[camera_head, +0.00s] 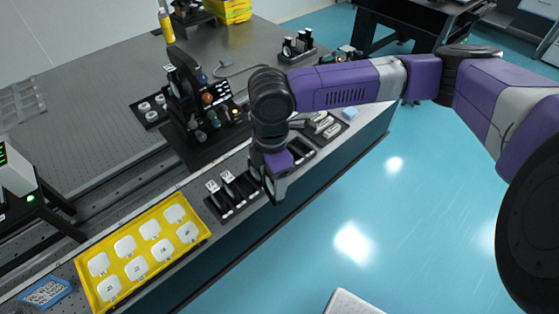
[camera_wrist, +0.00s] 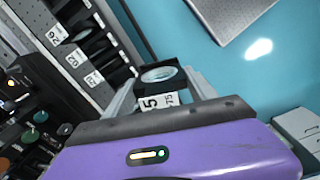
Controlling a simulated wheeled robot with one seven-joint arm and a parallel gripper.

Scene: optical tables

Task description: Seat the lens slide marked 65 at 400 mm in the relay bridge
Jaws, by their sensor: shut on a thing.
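My gripper (camera_head: 277,190) is over the front edge of the optical table (camera_head: 95,115), just right of a black rack (camera_head: 232,193) of upright slides. In the wrist view, my gripper (camera_wrist: 160,85) is shut on a black lens slide (camera_wrist: 176,90) with a round clear lens. Its white label (camera_wrist: 157,101) shows a 5 and smaller print; the palm cuts off the rest, so I cannot read the full mark. A black optical assembly (camera_head: 205,115) with coloured knobs stands behind the gripper; I cannot tell whether it is the relay bridge. No 400 mm mark is readable.
A yellow tray (camera_head: 205,233) with several white pieces lies left of the rack. In the wrist view, labelled slides (camera_wrist: 73,58) stand at the left. A dark tray (camera_head: 341,124) with pale pieces lies right of my gripper. Open blue floor (camera_head: 330,215) is in front.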

